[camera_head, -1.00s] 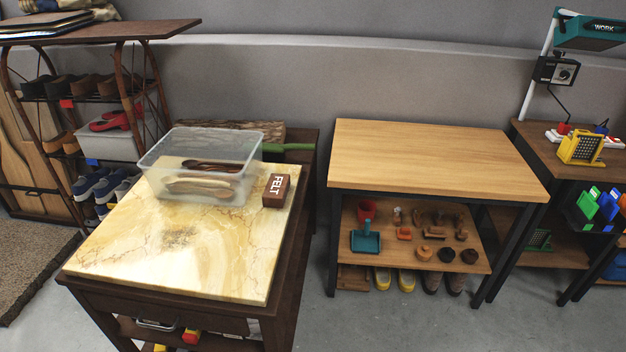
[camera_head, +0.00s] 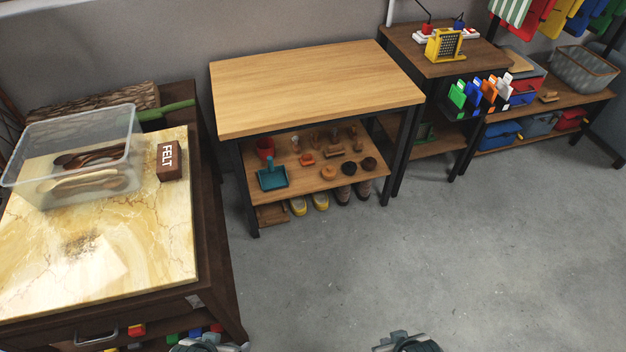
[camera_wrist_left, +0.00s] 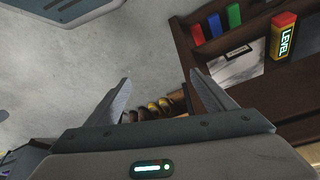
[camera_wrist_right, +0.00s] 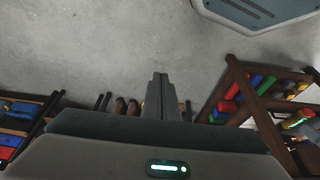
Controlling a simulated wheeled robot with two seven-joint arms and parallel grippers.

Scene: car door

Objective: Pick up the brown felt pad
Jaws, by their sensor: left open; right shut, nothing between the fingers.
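A brown block with the white word FELT (camera_head: 169,162) is in the head view, on the right part of the marble-topped table, beside a clear plastic box. No separate felt pad can be told apart from it. My left gripper (camera_wrist_left: 160,78) is open and empty, with floor and a shelf of shoes beyond its fingers. My right gripper (camera_wrist_right: 160,76) is shut with nothing between its fingers, over bare floor. In the head view both arms show only as small parts at the bottom edge, well apart from the block. Neither wrist view shows the block.
The clear box (camera_head: 128,160) holds brown, long-shaped items on the marble top (camera_head: 150,225). A wooden table (camera_head: 310,85) with an empty top stands to the right, its lower shelf (camera_head: 225,178) full of small things. Grey floor (camera_head: 400,250) is free at the right front.

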